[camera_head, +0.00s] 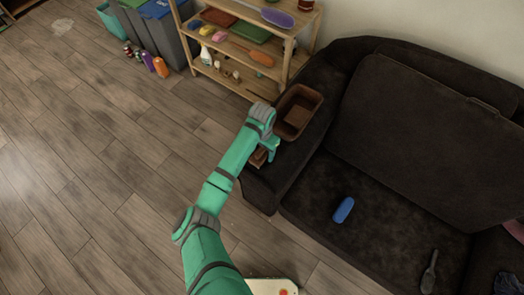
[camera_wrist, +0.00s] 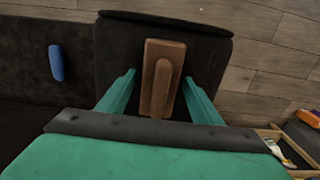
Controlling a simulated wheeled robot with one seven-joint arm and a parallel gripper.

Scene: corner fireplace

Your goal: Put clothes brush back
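A brown wooden brush (camera_wrist: 161,78), which looks like the clothes brush, lies on the dark sofa's armrest (camera_wrist: 205,57). In the head view the brush (camera_head: 259,157) is partly hidden by my gripper (camera_head: 268,149). In the wrist view my gripper (camera_wrist: 159,77) is open, with one finger on each side of the brush and a visible gap to both sides. The height of the fingertips above the armrest is hard to tell.
A brown basket (camera_head: 298,112) stands on the armrest just behind my gripper. A wooden shelf (camera_head: 290,45) with brushes and bottles stands beyond it. A blue case-like object (camera_head: 343,210) and a dark brush-like object (camera_head: 429,272) lie on the seat.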

